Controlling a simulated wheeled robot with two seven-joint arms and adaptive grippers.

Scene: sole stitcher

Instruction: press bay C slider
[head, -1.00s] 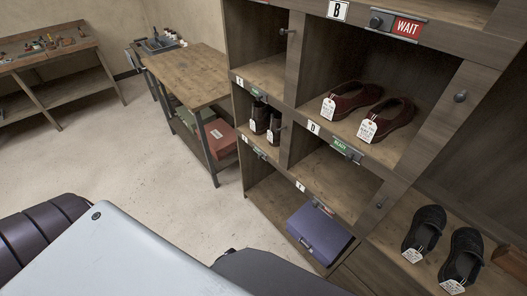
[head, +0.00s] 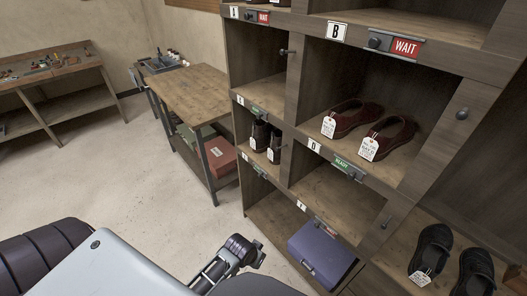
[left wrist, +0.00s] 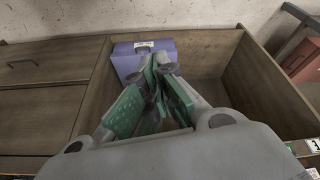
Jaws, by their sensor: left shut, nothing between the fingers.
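The bay in the middle of the left column has a small slider (head: 258,108) with a green face on the shelf edge. Its white label (head: 239,100) is too small to read surely; it may be C. Dark boots (head: 267,141) with tags stand below that shelf edge. My left gripper (head: 258,254) is low in front of the cabinet, below and apart from this slider. In the left wrist view its green-padded fingers (left wrist: 160,68) are shut and empty, over an open bay holding a purple box (left wrist: 143,52). My right gripper is out of view.
Slider B (head: 390,43) reads WAIT in red; slider D (head: 348,167) reads READY in green. Burgundy shoes (head: 368,129) and a purple box (head: 320,252) fill right-column bays. Round knobs stick out from the uprights. A wooden table (head: 190,90) stands left of the cabinet; open floor lies before it.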

